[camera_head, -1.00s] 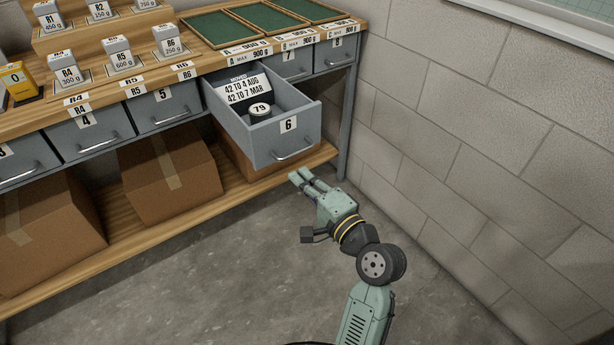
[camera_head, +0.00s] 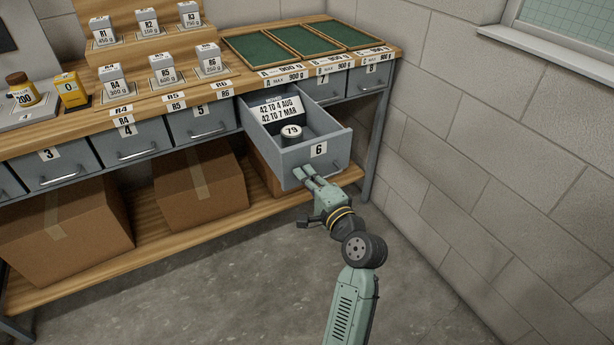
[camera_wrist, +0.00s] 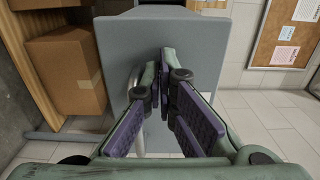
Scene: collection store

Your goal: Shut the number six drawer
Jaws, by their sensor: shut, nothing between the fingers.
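The number six drawer (camera_head: 333,158) is pulled well out of the bench, with its number label on the front. My gripper (camera_head: 304,173) is shut and empty at the lower part of the drawer front, covering part of the handle. In the wrist view the fingers (camera_wrist: 163,75) point at the grey drawer front (camera_wrist: 190,35), very close to it. The handle (camera_wrist: 137,80) shows behind the left finger. I cannot tell whether the fingertips touch the front.
Drawers five (camera_head: 200,121), seven (camera_head: 325,88) and eight (camera_head: 369,77) are shut. Cardboard boxes (camera_head: 200,187) stand on the lower shelf. A block wall (camera_head: 480,150) rises at the right. The floor (camera_head: 230,285) in front is clear.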

